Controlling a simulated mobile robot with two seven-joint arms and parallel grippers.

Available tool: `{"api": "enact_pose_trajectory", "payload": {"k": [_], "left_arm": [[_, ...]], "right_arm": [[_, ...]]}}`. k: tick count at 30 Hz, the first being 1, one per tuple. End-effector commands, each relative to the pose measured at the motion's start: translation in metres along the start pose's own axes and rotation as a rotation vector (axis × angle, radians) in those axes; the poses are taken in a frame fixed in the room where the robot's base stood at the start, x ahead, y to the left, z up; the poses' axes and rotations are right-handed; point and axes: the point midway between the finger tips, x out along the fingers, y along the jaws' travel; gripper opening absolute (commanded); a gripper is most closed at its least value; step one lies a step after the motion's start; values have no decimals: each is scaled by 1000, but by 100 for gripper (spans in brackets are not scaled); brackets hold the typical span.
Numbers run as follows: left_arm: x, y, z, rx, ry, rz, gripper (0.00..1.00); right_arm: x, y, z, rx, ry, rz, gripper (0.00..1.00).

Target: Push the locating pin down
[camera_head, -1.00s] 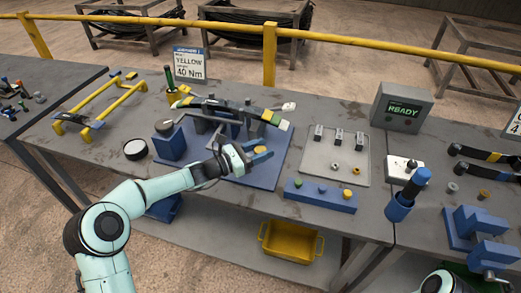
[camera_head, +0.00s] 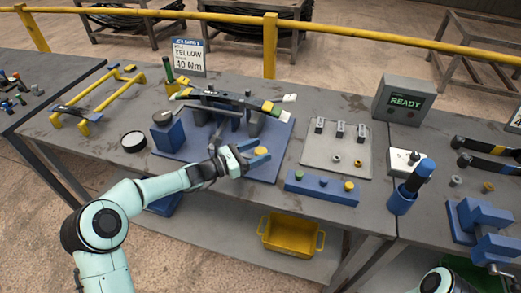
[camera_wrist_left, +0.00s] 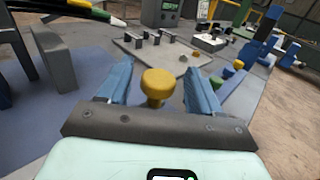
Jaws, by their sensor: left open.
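The locating pin appears to be the yellow-headed pin (camera_wrist_left: 158,86), which stands between the open fingers of my left gripper (camera_wrist_left: 160,92) in the left wrist view. Gaps show on both sides of its head, so the fingers flank it without gripping it. In the head view the yellow head (camera_head: 260,150) shows between the blue fingertips of my left gripper (camera_head: 260,159), over the right front part of the blue fixture plate (camera_head: 283,150). The lower part of the pin is hidden in the wrist view. My right gripper is out of view.
Behind the gripper, a dark bar lies across grey uprights (camera_head: 253,122). A blue block with coloured buttons (camera_head: 320,187) stands close on the right, near the bench edge. A grey tray (camera_head: 315,153) lies beyond it. A display box (camera_head: 405,100) reads READY.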

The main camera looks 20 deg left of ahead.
Motion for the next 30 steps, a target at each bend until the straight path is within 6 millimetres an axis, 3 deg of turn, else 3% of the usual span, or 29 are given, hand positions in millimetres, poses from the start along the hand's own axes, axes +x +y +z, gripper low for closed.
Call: {"api": "enact_pose_trajectory", "payload": {"k": [9,15,21,30], "left_arm": [[-72,1,0,1,4,5,64],[-105,1,1,2,1,3,64],[-119,0,0,0,0,2,64],[-119,0,0,1,0,0,66]], "right_arm": [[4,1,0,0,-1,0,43],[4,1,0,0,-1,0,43],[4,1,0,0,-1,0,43],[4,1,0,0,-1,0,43]]}}
